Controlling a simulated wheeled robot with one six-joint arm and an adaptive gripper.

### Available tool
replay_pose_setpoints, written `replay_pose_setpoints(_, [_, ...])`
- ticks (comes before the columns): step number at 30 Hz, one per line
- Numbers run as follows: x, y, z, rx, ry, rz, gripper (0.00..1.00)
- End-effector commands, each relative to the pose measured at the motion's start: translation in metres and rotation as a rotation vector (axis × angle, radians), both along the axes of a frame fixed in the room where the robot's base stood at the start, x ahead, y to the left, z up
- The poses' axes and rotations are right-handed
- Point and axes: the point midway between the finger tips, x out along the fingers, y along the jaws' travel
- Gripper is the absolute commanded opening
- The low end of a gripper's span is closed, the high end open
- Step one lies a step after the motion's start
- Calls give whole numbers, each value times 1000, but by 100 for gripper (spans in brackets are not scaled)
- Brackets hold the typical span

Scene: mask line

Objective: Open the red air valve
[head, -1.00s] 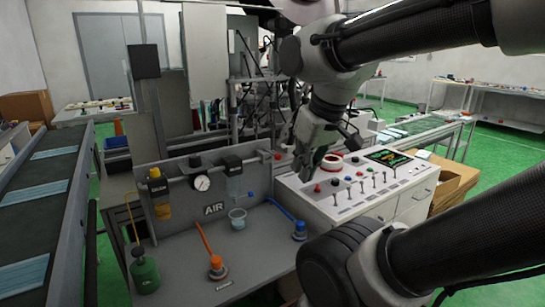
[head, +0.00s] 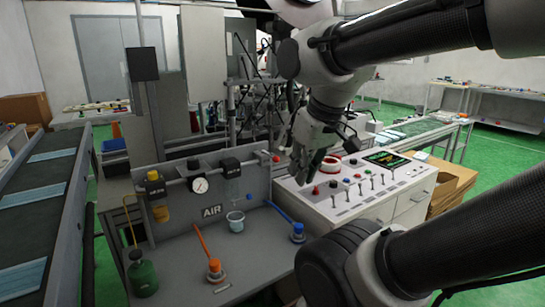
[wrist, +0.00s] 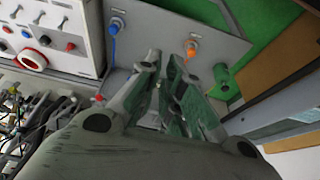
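A small red knob (head: 276,158), apparently the red air valve, sits at the right end of the pipe on the grey AIR panel (head: 240,178). A red spot at the panel edge in the wrist view (wrist: 99,97) looks like the same knob. My gripper (head: 308,170) hangs to the right of it, apart from it, in front of the white control console. In the wrist view my gripper (wrist: 164,57) has its fingertips close together with nothing visible between them. Whether they touch is unclear.
A cup (head: 236,221) and a green bottle (head: 143,272) are there too. The console (head: 350,205) with switches is at the right; a conveyor (head: 45,210) runs at the left.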

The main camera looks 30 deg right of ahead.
Motion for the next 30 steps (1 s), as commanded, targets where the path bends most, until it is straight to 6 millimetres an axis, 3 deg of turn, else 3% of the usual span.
replay_pose_setpoints(5, [-4, -25, -21, 7, 105, -124, 28])
replay_pose_setpoints(9, [-10, -46, -63, 93, 290, -296, 28])
replay_pose_setpoints(13, [-17, -35, -106, 319, 454, -511, 28])
replay_pose_setpoints(17, [-13, -8, -139, 619, 588, -751, 28])
replay_pose_setpoints(20, [8, 14, -154, 893, 656, -952, 28])
replay_pose_setpoints(24, [67, 26, -165, 1334, 670, -1252, 28])
replay_pose_setpoints(26, [102, 18, -167, 1543, 633, -1383, 28])
replay_pose_setpoints(30, [180, -36, -172, 1977, 428, -1629, 28])
